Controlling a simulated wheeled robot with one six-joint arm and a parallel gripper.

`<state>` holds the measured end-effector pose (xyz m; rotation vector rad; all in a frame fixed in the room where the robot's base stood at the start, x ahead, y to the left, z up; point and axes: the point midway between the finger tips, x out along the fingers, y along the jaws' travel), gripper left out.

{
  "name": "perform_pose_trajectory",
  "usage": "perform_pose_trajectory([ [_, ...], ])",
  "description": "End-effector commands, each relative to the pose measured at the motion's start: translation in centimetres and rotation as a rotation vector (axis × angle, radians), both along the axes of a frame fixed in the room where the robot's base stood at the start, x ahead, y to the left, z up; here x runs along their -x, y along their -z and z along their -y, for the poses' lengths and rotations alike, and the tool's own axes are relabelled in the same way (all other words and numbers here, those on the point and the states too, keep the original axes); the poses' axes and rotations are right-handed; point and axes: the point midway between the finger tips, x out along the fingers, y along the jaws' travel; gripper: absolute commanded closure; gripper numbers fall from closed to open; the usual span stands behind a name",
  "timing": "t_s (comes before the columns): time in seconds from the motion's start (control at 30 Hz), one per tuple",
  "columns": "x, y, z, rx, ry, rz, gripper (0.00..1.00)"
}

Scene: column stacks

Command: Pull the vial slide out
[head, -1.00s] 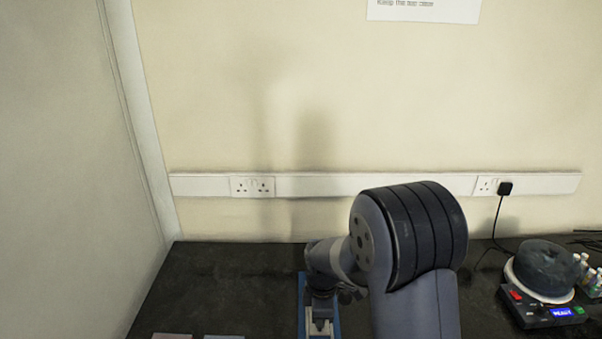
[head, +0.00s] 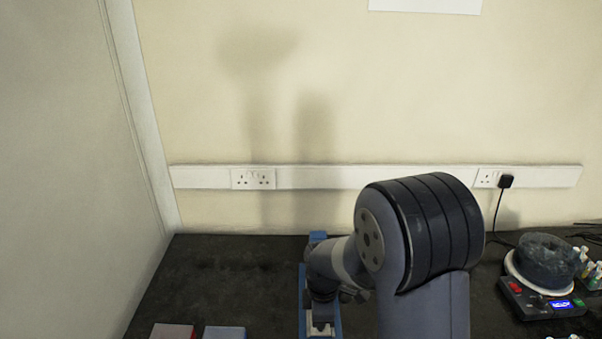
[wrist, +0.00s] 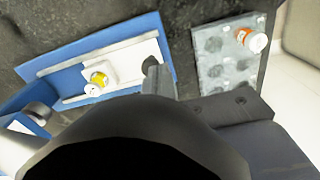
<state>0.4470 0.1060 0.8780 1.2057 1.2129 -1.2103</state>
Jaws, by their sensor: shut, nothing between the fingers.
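The white vial slide (wrist: 136,55) lies in a blue track (wrist: 60,67) on the dark bench in the wrist view. A vial with a yellow label and white cap (wrist: 98,83) sits on the slide. My gripper (wrist: 154,72) is shut and empty at the slide's right end, by a small dark part there. I cannot tell if it touches. In the head view my gripper (head: 323,318) is over the track (head: 305,290), and my arm hides part of it.
A grey rack with wells (wrist: 213,70) lies to the right in the wrist view, holding a vial with an orange label (wrist: 252,39). Another blue piece (wrist: 35,92) is at left. A device with a lit display (head: 545,300) stands at right. A wall rises behind the bench.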

Motion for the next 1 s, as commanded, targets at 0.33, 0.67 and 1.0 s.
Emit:
perform_pose_trajectory([
  [0.33,0.3,0.1,0.2,0.002,0.0,-0.002,1.0],
  [0.67,0.2,-1.2,0.2,0.002,0.0,0.0,1.0],
  [1.0,0.1,-4.1,0.2,0.002,0.0,0.001,1.0],
])
